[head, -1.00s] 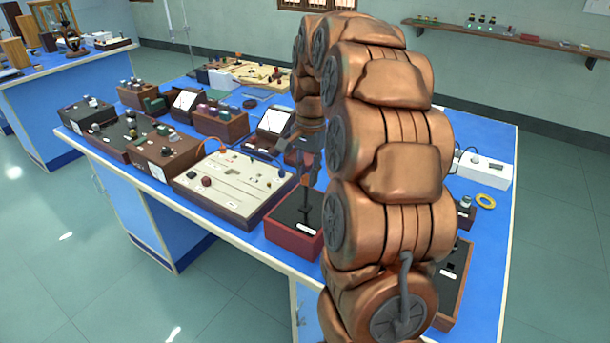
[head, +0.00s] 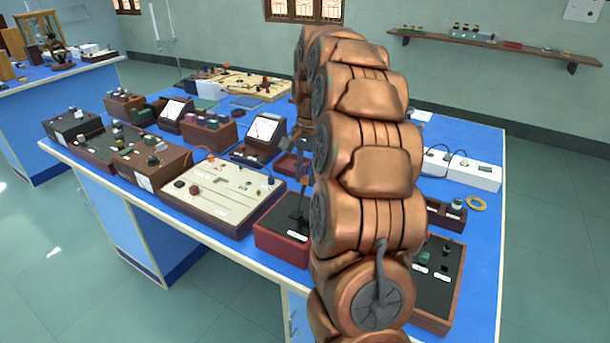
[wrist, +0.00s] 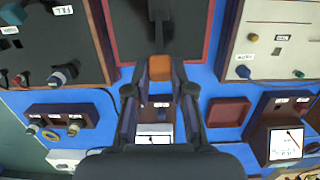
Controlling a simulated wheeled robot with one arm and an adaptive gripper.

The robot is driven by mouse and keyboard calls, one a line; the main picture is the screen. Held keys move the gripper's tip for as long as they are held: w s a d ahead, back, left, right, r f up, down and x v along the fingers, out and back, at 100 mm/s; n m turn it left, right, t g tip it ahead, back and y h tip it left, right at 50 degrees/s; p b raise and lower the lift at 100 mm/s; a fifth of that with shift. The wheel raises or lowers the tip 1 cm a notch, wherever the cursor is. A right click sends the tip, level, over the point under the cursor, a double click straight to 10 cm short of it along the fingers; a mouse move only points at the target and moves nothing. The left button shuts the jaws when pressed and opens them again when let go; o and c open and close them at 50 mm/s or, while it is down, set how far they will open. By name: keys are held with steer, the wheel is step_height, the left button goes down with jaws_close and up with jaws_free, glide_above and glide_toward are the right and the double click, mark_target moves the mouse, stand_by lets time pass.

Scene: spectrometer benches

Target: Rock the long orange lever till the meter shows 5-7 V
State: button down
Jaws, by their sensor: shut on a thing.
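The orange lever end (wrist: 160,68) sits between the fingertips of my gripper (wrist: 160,85) in the wrist view, and my gripper is shut on it. The lever's dark shaft rises from a red box with a black top (head: 284,243) in the head view; the box also shows at the top of the wrist view (wrist: 203,52). A meter with a white face (head: 262,129) stands behind the box; a dial meter also shows at the lower right of the wrist view (wrist: 285,144). Its reading is too small to tell.
A cream panel box (head: 225,196) stands close left of the red box. A dark-topped wooden box (head: 436,275) is to its right. A small red tray (wrist: 229,112) lies near the gripper. A white power strip (head: 465,172) and yellow ring (head: 477,203) lie at the right.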

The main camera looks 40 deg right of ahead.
steer(key=shift+d, duration=0.15)
steer(key=c, duration=1)
jaws_free()
step_height(320, 180, up, 8)
steer(key=shift+w+d+f, duration=0.15)
steer(key=shift+d+f, duration=0.1)
steer(key=shift+d, duration=0.1)
